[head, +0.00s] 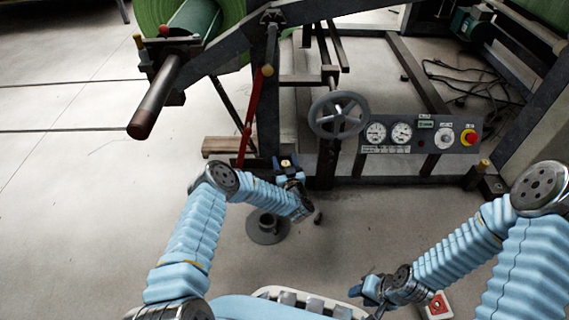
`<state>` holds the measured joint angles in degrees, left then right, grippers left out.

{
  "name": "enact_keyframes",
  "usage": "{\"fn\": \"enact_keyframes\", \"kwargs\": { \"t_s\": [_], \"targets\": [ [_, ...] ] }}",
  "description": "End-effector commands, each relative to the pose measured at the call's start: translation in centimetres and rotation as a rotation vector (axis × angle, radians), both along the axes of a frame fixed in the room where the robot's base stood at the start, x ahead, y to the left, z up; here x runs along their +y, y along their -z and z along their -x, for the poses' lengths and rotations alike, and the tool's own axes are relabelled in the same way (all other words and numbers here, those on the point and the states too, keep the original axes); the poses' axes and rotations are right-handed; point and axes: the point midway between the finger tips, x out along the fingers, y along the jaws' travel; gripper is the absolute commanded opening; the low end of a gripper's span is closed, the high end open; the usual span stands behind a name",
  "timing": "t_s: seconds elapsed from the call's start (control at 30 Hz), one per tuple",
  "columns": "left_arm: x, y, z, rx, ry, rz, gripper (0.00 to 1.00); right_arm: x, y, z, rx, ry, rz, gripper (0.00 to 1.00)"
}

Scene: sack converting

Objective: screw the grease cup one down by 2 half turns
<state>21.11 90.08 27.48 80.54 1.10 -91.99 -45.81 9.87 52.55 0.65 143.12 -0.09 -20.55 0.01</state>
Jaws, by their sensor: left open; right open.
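A small yellow-brass cap (286,163), which looks like a grease cup, shows low on the machine frame, at my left gripper. My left gripper (287,168) is open, with its fingers around or just in front of this cap; I cannot tell whether they touch it. The wrist and fingers hide most of the cap's base. Similar brass caps stand on the frame foot at the right (484,166) and by the roll shaft at the upper left (138,40). No label tells which is number one. My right gripper (369,293) is open and empty, low in front of my body.
A red lever (251,120) with a yellow knob leans just left of my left gripper. A grey handwheel (338,115) and a control panel (420,134) stand to its right. A round grey floor base (268,228) is below my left forearm. The left floor is clear.

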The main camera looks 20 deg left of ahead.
Motion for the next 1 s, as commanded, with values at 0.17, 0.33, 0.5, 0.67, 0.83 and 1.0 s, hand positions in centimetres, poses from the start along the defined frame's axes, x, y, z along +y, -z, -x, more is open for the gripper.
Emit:
{"fn": "enact_keyframes", "kwargs": {
  "t_s": [0.17, 0.33, 0.5, 0.67, 0.83, 1.0],
  "targets": [
    [0.3, -0.04, -0.53, 0.0, 0.001, 0.0, 0.61, -0.01, 0.15, -0.02, -0.001, 0.0, 0.0, 0.43],
    [0.29, -0.06, -0.51, 0.0, 0.001, 0.0, 0.61, -0.01, 0.13, -0.02, -0.001, 0.0, 0.0, 0.43],
    [0.28, -0.06, -0.49, 0.0, 0.001, 0.0, 0.36, -0.01, 0.13, -0.02, -0.001, 0.0, 0.0, 0.43],
    [0.28, -0.05, -0.49, 0.0, 0.001, 0.0, 0.12, -0.01, 0.13, -0.02, -0.001, 0.0, 0.0, 0.43],
    [0.27, -0.07, -0.48, -0.001, 0.007, 0.0, 0.1, 0.0, 0.12, -0.02, -0.001, 0.0, 0.0, 0.43],
    [0.22, -0.13, -0.51, -0.001, 0.047, -0.002, 0.1, -0.01, 0.04, -0.02, -0.001, 0.0, 0.0, 0.43]
  ]
}}
